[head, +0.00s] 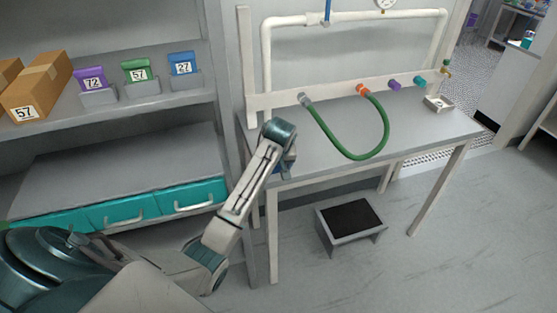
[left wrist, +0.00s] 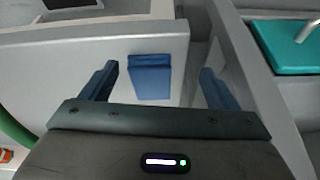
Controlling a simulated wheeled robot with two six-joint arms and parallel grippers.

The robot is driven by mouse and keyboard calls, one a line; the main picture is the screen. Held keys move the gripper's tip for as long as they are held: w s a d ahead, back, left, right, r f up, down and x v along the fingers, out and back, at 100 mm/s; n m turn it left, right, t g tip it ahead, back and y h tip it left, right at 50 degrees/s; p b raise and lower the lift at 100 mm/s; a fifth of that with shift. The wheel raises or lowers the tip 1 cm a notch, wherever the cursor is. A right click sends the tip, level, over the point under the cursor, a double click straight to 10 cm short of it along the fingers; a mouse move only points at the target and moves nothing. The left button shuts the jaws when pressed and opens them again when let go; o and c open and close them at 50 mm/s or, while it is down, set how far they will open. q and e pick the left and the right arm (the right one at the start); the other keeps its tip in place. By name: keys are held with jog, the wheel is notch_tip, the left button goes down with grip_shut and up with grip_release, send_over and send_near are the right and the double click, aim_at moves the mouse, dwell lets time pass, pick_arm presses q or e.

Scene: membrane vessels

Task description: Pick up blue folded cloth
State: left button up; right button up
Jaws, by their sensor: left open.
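The blue folded cloth (left wrist: 150,77) lies flat on the light table top near its edge, in the left wrist view. My left gripper (left wrist: 158,73) is open, with one dark blue finger on each side of the cloth and a gap on both sides. The fingers do not visibly touch it; how high they are above it I cannot tell. In the head view my left gripper (head: 285,163) is at the left end of the table (head: 430,130), mostly behind its own wrist. The cloth cannot be made out there. My right gripper is not in view.
A green hose (head: 352,157) loops over the table from the pipe frame (head: 266,60). A small metal dish (head: 438,103) is at the far right. Left of the table stands a shelf with teal drawers (head: 193,196) and a cardboard box (head: 36,88). A step stool (head: 350,222) is underneath.

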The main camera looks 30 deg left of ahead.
pick_arm(q)
notch_tip(320, 180, up, 6)
jog(key=w+a+n, duration=0.1)
jog(key=w, duration=0.2)
jog(key=shift+n, duration=0.3)
jog(key=p+x, duration=0.1)
jog(key=x, duration=0.3)
jog(key=shift+s+a+f+p, duration=0.1)
jog(key=shift+a+f+p, duration=0.25)
jog(key=shift+p, duration=0.05)
jog(key=shift+w+f+p, duration=0.25)
jog(key=shift+f+p, duration=0.2)
jog(key=shift+f, duration=0.05)
jog(key=p+x, duration=0.1)
jog(key=x, duration=0.2)
jog(key=shift+w+f, duration=0.1)
jog(key=shift+f, duration=0.05)
jog(key=shift+w+a+f, duration=0.1)
jog(key=shift+a+f, duration=0.1)
jog(key=shift+f, duration=0.25)
jog(key=c, duration=1.1)
